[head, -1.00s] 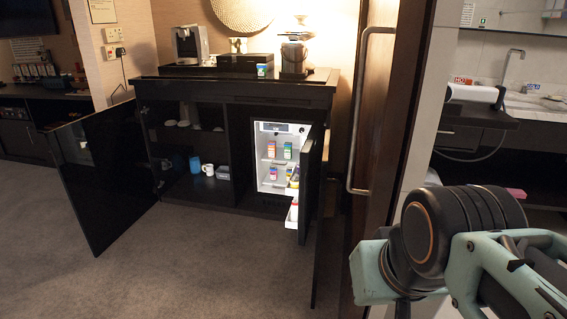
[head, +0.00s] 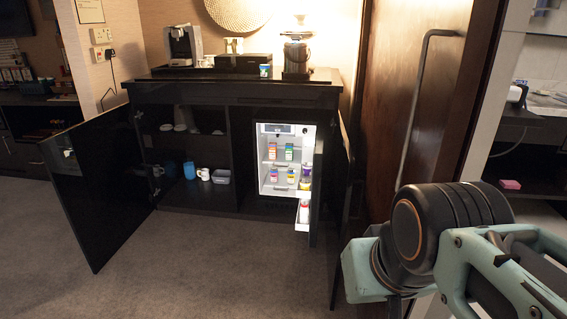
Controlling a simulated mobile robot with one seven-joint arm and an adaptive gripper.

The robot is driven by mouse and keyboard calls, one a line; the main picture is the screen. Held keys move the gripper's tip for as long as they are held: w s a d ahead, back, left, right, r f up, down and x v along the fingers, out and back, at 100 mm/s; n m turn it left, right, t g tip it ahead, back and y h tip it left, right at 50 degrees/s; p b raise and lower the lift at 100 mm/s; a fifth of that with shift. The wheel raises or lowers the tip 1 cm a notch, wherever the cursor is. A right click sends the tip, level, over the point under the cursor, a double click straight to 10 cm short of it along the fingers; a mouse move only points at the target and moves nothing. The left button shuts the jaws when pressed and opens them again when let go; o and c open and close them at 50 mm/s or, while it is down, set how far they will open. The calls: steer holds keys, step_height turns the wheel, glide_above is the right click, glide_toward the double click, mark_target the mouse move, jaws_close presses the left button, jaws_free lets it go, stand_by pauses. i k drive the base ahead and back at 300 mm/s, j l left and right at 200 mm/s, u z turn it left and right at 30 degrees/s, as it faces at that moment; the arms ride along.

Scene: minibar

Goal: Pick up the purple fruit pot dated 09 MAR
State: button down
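The open mini fridge (head: 265,152) is lit inside and holds several small coloured items on its shelves. A small pot with purple and yellow on it (head: 306,171) is at the right side of the fridge, by the open door. It is too small for me to read any date or be sure it is the fruit pot. Several small coloured cartons or pots (head: 289,153) stand on the fridge shelves. My arm shows at the lower right, well apart from the fridge, but my gripper is out of view.
The fridge door (head: 316,190) stands open with a white bin holding a bottle. The left cabinet door (head: 85,190) is swung wide open. A wooden door with a long handle (head: 413,110) stands at right. The carpet (head: 205,270) in front is clear.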

mark_target(307, 167)
steer(key=i+j+z, duration=0.1)
steer(key=j, duration=0.3)
steer(key=j+z, duration=0.1)
steer(key=j, duration=0.3)
steer(key=i+j+z, duration=0.15)
steer(key=j, duration=0.2)
steer(key=i+j+z, duration=0.1)
steer(key=i+j, duration=0.15)
steer(key=j, duration=0.15)
steer(key=i+j+z, duration=0.3)
steer(key=i+j, duration=0.35)
steer(key=i+j+z, duration=0.1)
steer(key=i, duration=0.45)
